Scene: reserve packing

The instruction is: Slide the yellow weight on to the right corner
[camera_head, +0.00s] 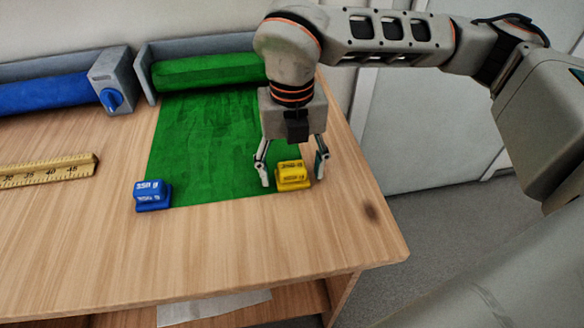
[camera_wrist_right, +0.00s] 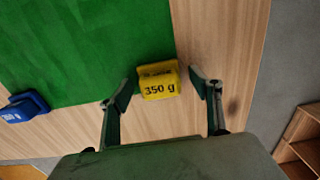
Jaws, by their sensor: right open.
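The yellow weight (camera_head: 293,176) sits at the near right corner of the green sheet (camera_head: 200,150) on the table. In the right wrist view the yellow weight (camera_wrist_right: 160,81) shows "350 g" and overlaps the sheet's corner and bare wood. My right gripper (camera_head: 293,182) is open, its fingers on either side of the weight. In the wrist view the open fingers (camera_wrist_right: 163,95) stand apart from it, with gaps on both sides. A blue weight (camera_head: 152,196) sits at the sheet's near left corner. My left gripper is not in view.
The green roll (camera_head: 205,70) lies in a grey holder at the back. A blue roll (camera_head: 45,93) and a yellow ruler (camera_head: 45,170) are at the left. The table's right edge is close to the right gripper. Bare wood (camera_head: 200,250) in front is clear.

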